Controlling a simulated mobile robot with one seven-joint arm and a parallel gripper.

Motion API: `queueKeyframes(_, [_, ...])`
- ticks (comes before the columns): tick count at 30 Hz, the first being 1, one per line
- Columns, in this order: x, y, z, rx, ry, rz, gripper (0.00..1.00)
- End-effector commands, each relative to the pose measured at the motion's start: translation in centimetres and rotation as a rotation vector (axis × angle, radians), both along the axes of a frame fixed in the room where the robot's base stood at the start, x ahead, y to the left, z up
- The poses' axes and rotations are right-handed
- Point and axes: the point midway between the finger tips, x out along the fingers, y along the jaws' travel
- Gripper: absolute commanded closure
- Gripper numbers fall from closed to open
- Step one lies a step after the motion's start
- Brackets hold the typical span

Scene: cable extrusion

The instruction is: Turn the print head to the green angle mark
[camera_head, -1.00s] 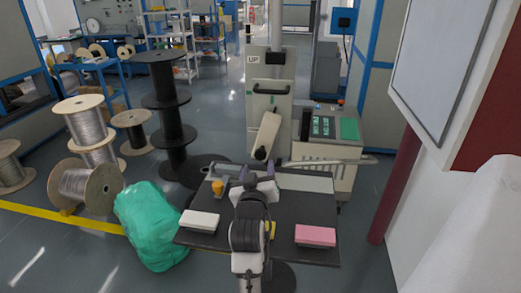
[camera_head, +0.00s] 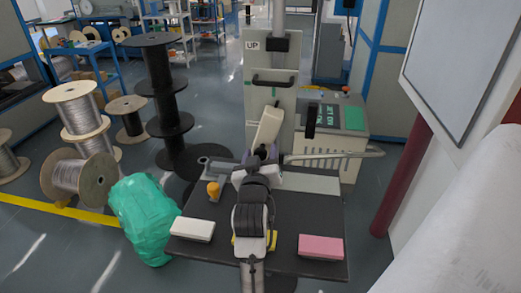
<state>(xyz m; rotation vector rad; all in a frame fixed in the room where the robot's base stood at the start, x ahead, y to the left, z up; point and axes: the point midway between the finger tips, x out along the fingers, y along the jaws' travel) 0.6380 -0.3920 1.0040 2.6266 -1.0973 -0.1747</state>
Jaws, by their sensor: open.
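A beige, tilted arm-like piece (camera_head: 267,129) stands in front of the grey machine column (camera_head: 282,95); it may be the print head, but I cannot be sure. My gripper (camera_head: 261,156) is at the far end of my arm, over the back of the dark table, close to the lower end of this piece. Its small dark fingers look open, with nothing seen between them. I cannot tell whether they touch the piece. My own arm hides much of the middle of the table. No green angle mark can be made out.
The dark table (camera_head: 285,215) bears a white block (camera_head: 193,229), a pink block (camera_head: 321,247) and an orange knob-like thing (camera_head: 213,189). A green bag (camera_head: 144,215) stands at left. A control console (camera_head: 340,140) is behind right; a white wall panel (camera_head: 460,45) hangs at right.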

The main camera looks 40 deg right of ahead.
Motion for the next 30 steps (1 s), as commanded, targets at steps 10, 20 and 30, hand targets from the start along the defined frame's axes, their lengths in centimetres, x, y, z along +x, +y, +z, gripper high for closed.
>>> queueKeyframes(10, [-0.04, 0.03, -0.01, 0.0, 0.0, 0.0, 0.46])
queueKeyframes(20, [-0.03, 0.02, 0.0, 0.0, 0.0, 0.0, 0.84])
queueKeyframes(30, [-0.14, -0.07, -0.08, -0.016, 0.018, 0.001, 1.0])
